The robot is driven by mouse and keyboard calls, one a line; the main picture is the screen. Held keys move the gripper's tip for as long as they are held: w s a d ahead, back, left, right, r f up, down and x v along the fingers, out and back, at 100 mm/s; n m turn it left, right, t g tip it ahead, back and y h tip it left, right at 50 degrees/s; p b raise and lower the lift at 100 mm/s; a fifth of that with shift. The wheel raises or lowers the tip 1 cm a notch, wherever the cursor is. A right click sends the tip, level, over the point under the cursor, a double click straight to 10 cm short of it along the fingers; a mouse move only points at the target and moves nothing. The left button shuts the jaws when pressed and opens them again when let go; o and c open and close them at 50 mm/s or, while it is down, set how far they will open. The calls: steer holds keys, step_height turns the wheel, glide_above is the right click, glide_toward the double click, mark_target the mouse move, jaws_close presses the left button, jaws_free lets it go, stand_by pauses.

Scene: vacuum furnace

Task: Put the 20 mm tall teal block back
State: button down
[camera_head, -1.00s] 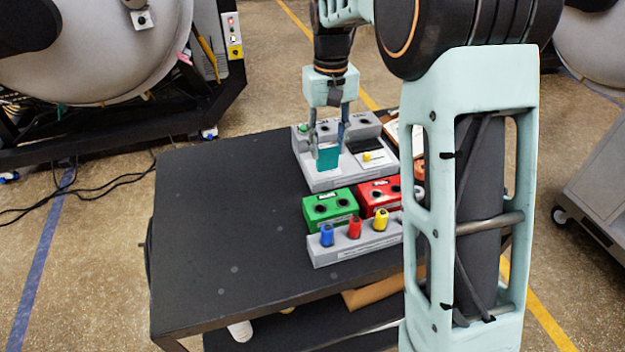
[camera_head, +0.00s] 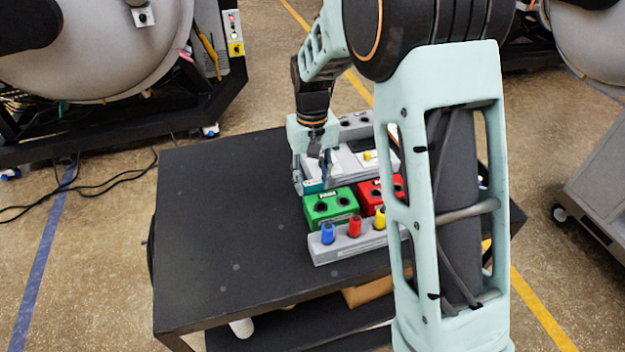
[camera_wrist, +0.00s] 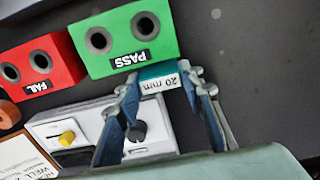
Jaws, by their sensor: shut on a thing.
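The teal block, with a white label reading "20 mm", is between the fingers of my gripper in the wrist view (camera_wrist: 160,80). My gripper (camera_wrist: 160,92) is shut on it. In the head view my gripper (camera_head: 313,180) is low over the front left of the grey panel unit (camera_head: 382,163), behind the green box, and only a sliver of the teal block (camera_head: 314,186) shows. In the wrist view the block appears just beside the green PASS box (camera_wrist: 118,38); I cannot tell whether they touch or what is under the block.
The red FAIL box (camera_wrist: 60,55) stands beside the green box. In front is a grey rack (camera_head: 340,246) with blue, red and yellow pegs. The left part of the black table (camera_head: 220,220) is clear. My arm hides the table's right side.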

steer(key=shift+f, duration=0.15)
steer(key=c, duration=1.3)
jaws_free()
